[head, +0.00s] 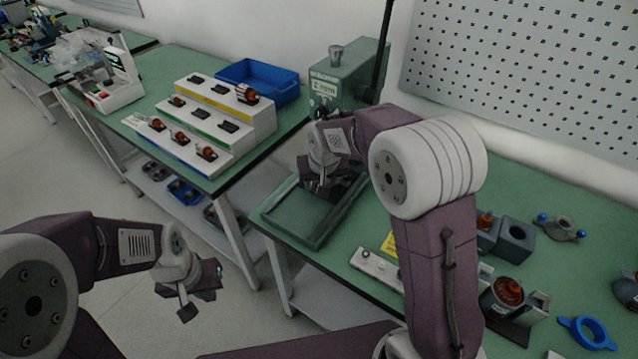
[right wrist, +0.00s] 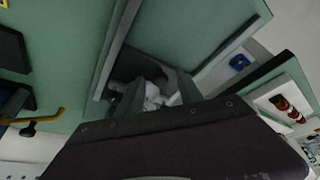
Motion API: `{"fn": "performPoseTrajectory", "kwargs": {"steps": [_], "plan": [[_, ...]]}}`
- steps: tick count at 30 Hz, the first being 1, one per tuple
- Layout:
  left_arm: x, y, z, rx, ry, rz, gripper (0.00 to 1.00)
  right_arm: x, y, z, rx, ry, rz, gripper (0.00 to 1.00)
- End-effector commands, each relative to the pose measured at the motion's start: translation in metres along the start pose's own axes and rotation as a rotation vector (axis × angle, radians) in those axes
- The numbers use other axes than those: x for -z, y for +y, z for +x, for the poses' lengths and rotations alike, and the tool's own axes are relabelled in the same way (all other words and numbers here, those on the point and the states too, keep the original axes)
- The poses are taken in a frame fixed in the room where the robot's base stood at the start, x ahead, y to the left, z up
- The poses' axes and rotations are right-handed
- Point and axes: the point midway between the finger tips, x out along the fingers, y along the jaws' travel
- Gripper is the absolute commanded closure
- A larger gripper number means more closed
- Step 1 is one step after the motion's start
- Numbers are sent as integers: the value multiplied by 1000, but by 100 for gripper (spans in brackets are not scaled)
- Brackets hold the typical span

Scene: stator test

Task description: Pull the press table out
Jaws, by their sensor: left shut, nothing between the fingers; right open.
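The press (head: 345,75) is a green box-shaped machine with a label, at the back of the right bench. The press table (head: 318,240) appears to be the green, raised-rim tray in front of it, reaching the bench's front edge. My right gripper (head: 324,186) points down over the back part of this tray, open. In the right wrist view its two fingers (right wrist: 155,95) show against the tray's rim (right wrist: 112,55); I cannot tell whether they touch it. My left gripper (head: 198,290) is shut and empty, above the floor left of the bench.
A stepped rack (head: 215,120) with dark holders and copper-coloured parts stands on the left bench, with a blue bin (head: 258,80) behind. Grey fixtures (head: 515,237), a blue ring (head: 587,332) and a stator part (head: 508,290) occupy the right bench. Floor between the arms and benches is clear.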

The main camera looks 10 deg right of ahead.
Motion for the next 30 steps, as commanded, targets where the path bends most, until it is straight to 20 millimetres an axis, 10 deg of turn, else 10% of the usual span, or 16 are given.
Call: {"fn": "performPoseTrajectory", "kwargs": {"steps": [8, 12, 30], "plan": [[0, 0, 0, 0, 0, 0, 100, 0, 0, 2, 0, 0, 0, 60], [0, 0, 0, 0, 0, 0, 100, 0, 0, 2, 0, 0, 1, 99], [0, 0, 0, 0, 0, 0, 100, 0, 0, 2, 0, 0, 1, 100]]}}
